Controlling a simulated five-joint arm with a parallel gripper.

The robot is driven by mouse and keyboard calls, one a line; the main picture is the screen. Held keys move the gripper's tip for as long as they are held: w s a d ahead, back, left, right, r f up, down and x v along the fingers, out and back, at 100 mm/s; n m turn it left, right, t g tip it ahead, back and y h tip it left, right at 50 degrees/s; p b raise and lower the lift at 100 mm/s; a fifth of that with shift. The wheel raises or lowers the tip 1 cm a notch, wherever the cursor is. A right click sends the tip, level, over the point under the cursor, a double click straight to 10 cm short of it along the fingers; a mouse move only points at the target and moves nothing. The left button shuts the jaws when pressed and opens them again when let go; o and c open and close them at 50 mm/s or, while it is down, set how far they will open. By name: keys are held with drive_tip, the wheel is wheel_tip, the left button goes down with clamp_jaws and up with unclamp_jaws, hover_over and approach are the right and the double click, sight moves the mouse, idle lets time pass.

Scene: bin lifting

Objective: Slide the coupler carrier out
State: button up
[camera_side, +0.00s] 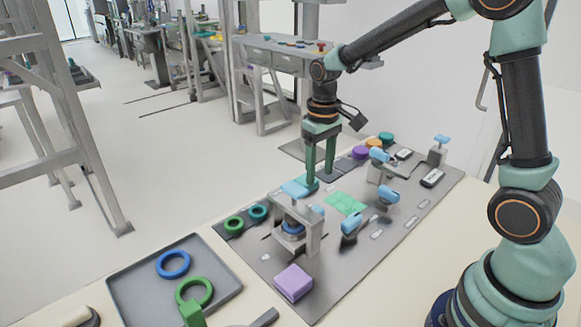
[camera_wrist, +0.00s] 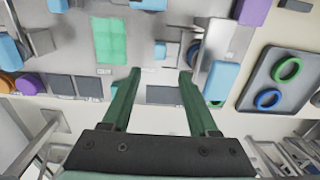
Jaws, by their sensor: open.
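My gripper (camera_side: 320,181) points down over the back edge of the grey work board, its two green fingers apart. In the wrist view my gripper (camera_wrist: 160,74) is open, with nothing between the fingertips. A metal bracket (camera_side: 314,234) stands in front of it, to the left in the side view, with a dark blue round part (camera_side: 292,228) inside. A light blue plate (camera_side: 295,188) lies at the bracket's back; a light blue block (camera_wrist: 221,80) shows right of the fingers in the wrist view. I cannot tell which part is the coupler carrier.
A translucent green pad (camera_side: 345,203) lies mid-board. Light blue clamps (camera_side: 388,194) and a purple block (camera_side: 293,282) stand around it. Green and teal rings (camera_side: 258,212) sit left of the bracket. A grey tray (camera_side: 133,296) holds loose rings.

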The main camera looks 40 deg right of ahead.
sight(318, 208)
wheel_tip(318, 208, down, 12)
drive_tip(key=shift+r, duration=0.1)
idle(0.4)
clamp_jaws()
drive_tip(key=shift+r, duration=0.1)
idle(1.2)
